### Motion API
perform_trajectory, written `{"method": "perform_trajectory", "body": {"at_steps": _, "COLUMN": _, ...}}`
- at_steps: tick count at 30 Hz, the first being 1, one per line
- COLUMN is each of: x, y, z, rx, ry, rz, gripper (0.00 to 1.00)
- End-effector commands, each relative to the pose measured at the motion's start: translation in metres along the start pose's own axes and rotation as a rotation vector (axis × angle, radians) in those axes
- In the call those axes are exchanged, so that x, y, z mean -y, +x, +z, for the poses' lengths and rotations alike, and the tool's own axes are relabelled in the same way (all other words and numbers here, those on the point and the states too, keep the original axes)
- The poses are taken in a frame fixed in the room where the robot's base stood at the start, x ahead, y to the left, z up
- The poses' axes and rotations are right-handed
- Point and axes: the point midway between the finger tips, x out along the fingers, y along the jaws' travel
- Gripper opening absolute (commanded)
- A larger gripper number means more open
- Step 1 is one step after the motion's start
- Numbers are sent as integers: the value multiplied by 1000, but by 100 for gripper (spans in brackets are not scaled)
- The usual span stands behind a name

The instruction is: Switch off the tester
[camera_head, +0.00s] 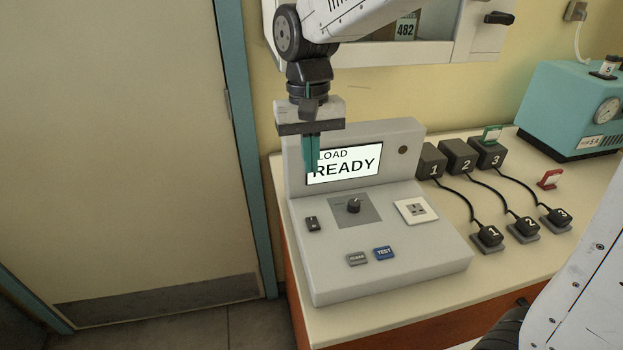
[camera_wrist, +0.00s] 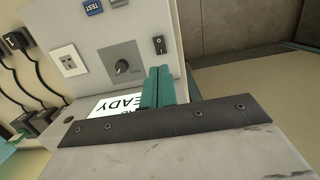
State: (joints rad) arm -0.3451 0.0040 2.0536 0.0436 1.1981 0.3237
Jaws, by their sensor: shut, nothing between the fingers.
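The tester (camera_head: 440,255) is a light grey console on the counter, with its screen lit and reading "LOAD READY". A small black rocker switch (camera_head: 313,224) is at the left of its sloped panel; it also shows in the wrist view (camera_wrist: 159,45). A black knob (camera_head: 353,206), a socket (camera_head: 416,210), a grey button (camera_head: 357,259) and a blue TEST button (camera_head: 383,253) are on the same panel. My gripper (camera_head: 312,168) has teal fingers, shut and empty, pointing down in front of the screen's left part. In the wrist view, the fingertips (camera_wrist: 158,70) appear just below the rocker switch, apart from it.
Numbered black adapters (camera_head: 458,157) with cables and plugs (camera_head: 523,228) lie right of the tester. A teal device with a gauge (camera_head: 575,110) stands at the back right. A wall cabinet (camera_head: 400,50) hangs above. A door (camera_head: 120,150) is at the left.

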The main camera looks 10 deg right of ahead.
Motion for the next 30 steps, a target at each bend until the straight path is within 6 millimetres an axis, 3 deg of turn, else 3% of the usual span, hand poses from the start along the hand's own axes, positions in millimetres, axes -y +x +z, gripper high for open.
{"method": "perform_trajectory", "body": {"at_steps": 15, "x": 0, "y": 104, "z": 1, "rx": 4, "ry": -1, "rz": 2, "gripper": 0}}
{"method": "perform_trajectory", "body": {"at_steps": 21, "x": 0, "y": 123, "z": 1, "rx": 2, "ry": -1, "rz": 1, "gripper": 0}}
{"method": "perform_trajectory", "body": {"at_steps": 30, "x": 0, "y": 127, "z": 0, "rx": 0, "ry": -1, "rz": 0, "gripper": 0}}
